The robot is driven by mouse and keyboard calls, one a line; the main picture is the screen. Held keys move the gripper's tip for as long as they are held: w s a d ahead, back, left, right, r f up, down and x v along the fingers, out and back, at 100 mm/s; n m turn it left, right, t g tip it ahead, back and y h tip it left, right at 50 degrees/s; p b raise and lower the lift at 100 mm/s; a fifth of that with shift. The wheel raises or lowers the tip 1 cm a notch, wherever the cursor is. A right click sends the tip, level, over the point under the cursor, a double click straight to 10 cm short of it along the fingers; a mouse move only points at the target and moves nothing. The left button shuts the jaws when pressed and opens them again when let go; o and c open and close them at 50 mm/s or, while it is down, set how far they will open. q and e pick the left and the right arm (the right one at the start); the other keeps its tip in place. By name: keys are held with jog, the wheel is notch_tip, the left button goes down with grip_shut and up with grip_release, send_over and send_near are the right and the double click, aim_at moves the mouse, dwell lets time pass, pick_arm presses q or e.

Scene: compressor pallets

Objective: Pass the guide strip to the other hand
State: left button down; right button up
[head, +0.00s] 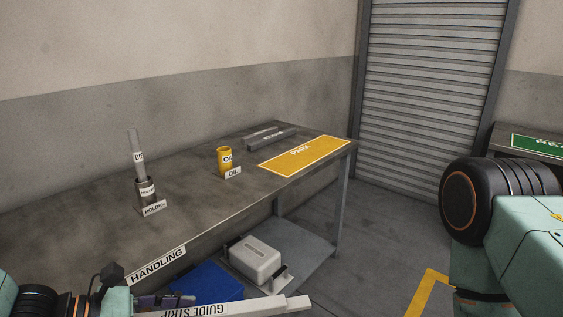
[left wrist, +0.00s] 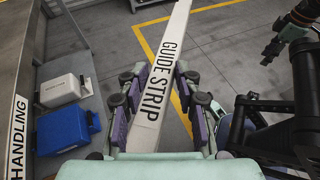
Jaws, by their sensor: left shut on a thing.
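The guide strip (left wrist: 160,85) is a long, pale, flat bar with "GUIDE STRIP" in black letters. My left gripper (left wrist: 155,105) is shut on it, with purple-padded fingers on both sides of the lettered part. In the left wrist view the strip's far end runs out of the top of the picture. In the head view the strip (head: 225,309) lies across the bottom edge, in front of the bench, and my left gripper (head: 160,301) shows at its left end. My right arm is at the right of the head view; its gripper is not visible there.
A dark bench (head: 100,235) holds a holder (head: 147,196) with a tube, a yellow oil cup (head: 224,161), dark bars (head: 270,137) and a yellow park mat (head: 305,154). A white case (head: 255,260) and blue box (head: 205,284) sit on its lower shelf. Floor right of the bench is clear.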

pick_arm(q)
jog(key=shift+s+a+f+n+t+y+b, duration=0.1)
jog(key=shift+s+f+n+t+y+b, duration=0.1)
jog(key=shift+f+n+t+y+b, duration=0.35)
jog(key=shift+w+a+f+n+t+b, duration=0.2)
jog(key=shift+a+n+t+b, duration=0.15)
jog(key=shift+n+t+b, duration=0.15)
jog(key=shift+d+r, duration=0.1)
